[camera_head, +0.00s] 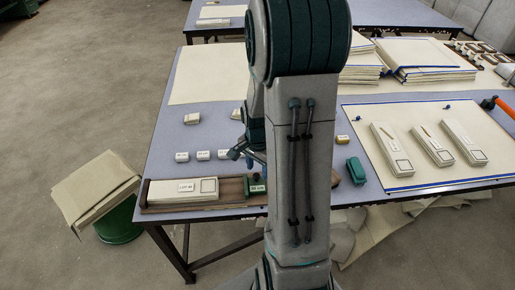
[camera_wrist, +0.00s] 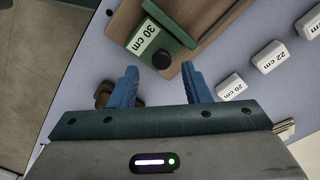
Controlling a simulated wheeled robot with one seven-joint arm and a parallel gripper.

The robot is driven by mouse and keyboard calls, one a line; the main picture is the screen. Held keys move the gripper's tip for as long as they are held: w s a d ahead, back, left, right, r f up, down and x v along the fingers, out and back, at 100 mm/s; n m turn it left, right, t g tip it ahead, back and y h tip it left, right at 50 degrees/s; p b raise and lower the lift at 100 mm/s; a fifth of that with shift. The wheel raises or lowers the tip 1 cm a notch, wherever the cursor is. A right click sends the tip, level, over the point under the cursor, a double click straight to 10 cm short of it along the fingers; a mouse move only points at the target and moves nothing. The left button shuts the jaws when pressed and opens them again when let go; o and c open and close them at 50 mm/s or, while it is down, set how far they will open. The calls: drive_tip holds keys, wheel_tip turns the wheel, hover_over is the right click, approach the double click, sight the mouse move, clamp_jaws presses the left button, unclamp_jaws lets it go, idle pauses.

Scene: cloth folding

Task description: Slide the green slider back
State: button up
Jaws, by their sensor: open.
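In the head view my arm hides much of the gripper and the track's right end.
Small white labelled blocks (camera_head: 203,155) stand behind the track; one marked 20 cm (camera_wrist: 232,87) is right of my fingers in the wrist view.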

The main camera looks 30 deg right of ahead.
sight(258, 175)
wheel_tip(258, 175, up, 12)
drive_tip(key=shift+p, duration=0.35)
drive_tip(key=shift+f, duration=0.15)
drive_tip(key=s+a+r+n+t+p, duration=0.2)
drive_tip(key=s+a+r+n, duration=0.7)
drive_tip(key=a+n, duration=0.4)
drive_tip(key=shift+s+a+n+t, duration=0.15)
drive_tip(key=shift+s+n+t, duration=0.25)
drive_tip(key=shift+s, duration=0.4)
